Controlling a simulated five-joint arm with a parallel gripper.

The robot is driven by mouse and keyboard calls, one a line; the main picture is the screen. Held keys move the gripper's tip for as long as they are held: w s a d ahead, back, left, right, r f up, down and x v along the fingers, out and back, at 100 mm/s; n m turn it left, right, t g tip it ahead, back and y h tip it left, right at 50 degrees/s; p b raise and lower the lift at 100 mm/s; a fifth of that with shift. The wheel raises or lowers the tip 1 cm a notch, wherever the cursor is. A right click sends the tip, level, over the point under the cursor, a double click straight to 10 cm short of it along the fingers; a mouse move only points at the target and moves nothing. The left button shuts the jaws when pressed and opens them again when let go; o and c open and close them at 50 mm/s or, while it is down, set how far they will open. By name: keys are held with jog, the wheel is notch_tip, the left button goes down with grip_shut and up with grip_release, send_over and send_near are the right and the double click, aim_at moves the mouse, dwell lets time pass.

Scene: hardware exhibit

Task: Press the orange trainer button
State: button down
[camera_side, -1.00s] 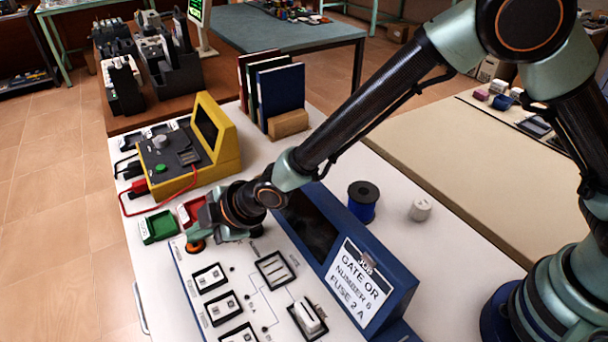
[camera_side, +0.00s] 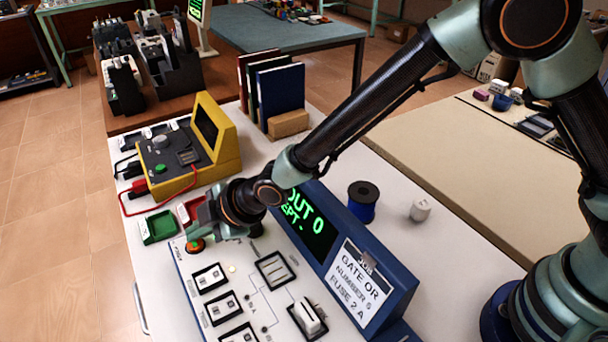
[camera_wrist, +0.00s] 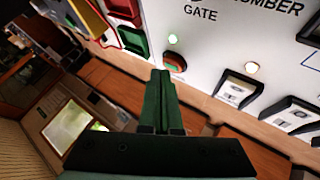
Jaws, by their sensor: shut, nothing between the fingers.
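The orange trainer button (camera_side: 194,245) is at the far left corner of the white trainer panel (camera_side: 190,290). It also shows in the wrist view (camera_wrist: 175,62), just beyond my fingertips. My gripper (camera_side: 203,230) is shut and empty, pointing down right at the button; whether the tips touch it I cannot tell. The trainer's screen (camera_side: 308,222) is lit with green text, "OUT 0" and a partly hidden line below. My wrist hides part of the screen's left side.
A green tray (camera_side: 159,227) and a red tray (camera_side: 190,211) lie beside the panel. A yellow meter (camera_side: 222,150) with a red lead stands behind them. A blue spool (camera_side: 362,203) and a white knob-like piece (camera_side: 420,209) stand right of the trainer.

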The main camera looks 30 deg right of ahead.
aim_at(201, 243)
jog(key=shift+r, duration=0.1)
jog(key=shift+r, duration=3)
